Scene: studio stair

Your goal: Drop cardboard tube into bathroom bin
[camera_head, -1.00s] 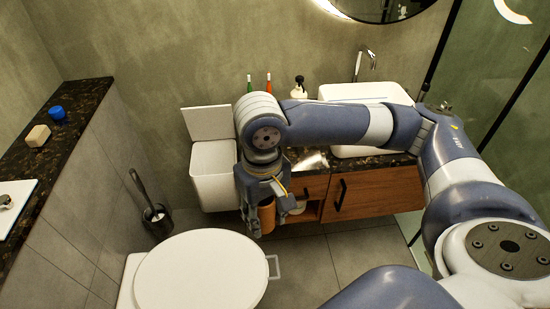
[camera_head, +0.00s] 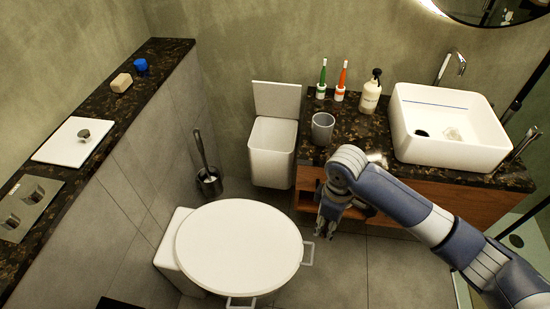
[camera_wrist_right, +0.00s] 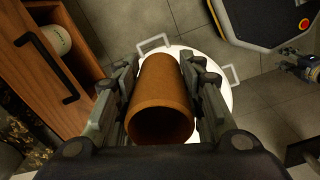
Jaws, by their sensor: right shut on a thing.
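The cardboard tube (camera_wrist_right: 160,100) is brown and hollow, with its open end facing the right wrist camera. My right gripper (camera_wrist_right: 160,75) is shut on it, with a finger along each side. In the head view my right gripper (camera_head: 326,222) hangs in front of the vanity, right of the toilet; the tube cannot be made out there. The white bathroom bin (camera_head: 270,150) stands against the wall between the toilet brush and the vanity, its lid (camera_head: 277,99) raised. The gripper is to the right of the bin and nearer the camera.
The white toilet (camera_head: 240,247) is in front of the bin. A toilet brush (camera_head: 207,172) stands left of the bin. The vanity counter (camera_head: 365,140) holds a grey cup (camera_head: 322,128), toothbrushes, a soap bottle (camera_head: 371,92) and the basin (camera_head: 447,125).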

